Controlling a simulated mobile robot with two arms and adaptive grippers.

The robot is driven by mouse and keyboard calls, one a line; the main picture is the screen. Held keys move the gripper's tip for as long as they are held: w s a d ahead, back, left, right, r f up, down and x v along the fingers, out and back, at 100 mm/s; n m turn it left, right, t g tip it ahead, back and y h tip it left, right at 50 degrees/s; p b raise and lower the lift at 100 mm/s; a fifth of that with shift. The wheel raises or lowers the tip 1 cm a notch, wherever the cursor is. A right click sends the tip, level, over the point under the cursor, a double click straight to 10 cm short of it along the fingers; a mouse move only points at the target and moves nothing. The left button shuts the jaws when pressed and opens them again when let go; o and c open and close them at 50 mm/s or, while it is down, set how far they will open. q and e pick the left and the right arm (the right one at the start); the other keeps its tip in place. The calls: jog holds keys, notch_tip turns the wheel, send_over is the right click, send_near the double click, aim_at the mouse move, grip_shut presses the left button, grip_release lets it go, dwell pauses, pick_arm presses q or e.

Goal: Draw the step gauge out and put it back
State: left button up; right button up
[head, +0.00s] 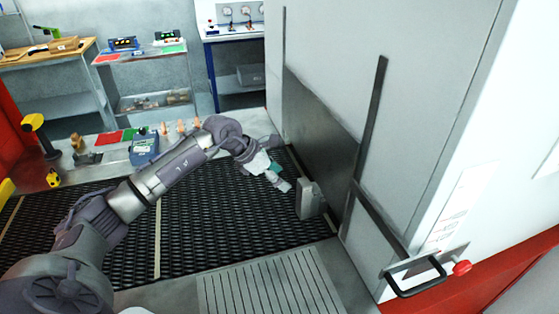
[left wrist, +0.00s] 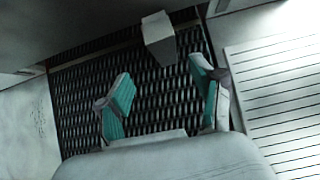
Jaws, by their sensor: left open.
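A small light-grey block (head: 310,199), which I take to be the step gauge, stands on the dark mesh belt (head: 210,215) close against the machine's grey panel. It also shows in the left wrist view (left wrist: 158,38), ahead of the fingertips; whether it extends under the panel is hidden. My left gripper (head: 280,178) is open and empty, just left of the block and apart from it. In the left wrist view its two teal-padded fingers (left wrist: 160,78) are spread with mesh belt between them. My right gripper is not in view.
The white machine housing (head: 440,70) rises at the right, with a black handle (head: 415,285) and red knob (head: 462,267). A slotted plate (head: 270,285) lies in front of the belt. A blue device (head: 143,150) and tools stand on the far ledge. Workbenches stand behind.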

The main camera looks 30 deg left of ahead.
aim_at(299, 193)
pick_arm(q)
jog(key=b+x, duration=0.5)
jog(key=x, duration=0.5)
jog(key=shift+s+d, duration=0.1)
jog(key=shift+d, duration=0.1)
jog(key=shift+b+x, duration=0.75)
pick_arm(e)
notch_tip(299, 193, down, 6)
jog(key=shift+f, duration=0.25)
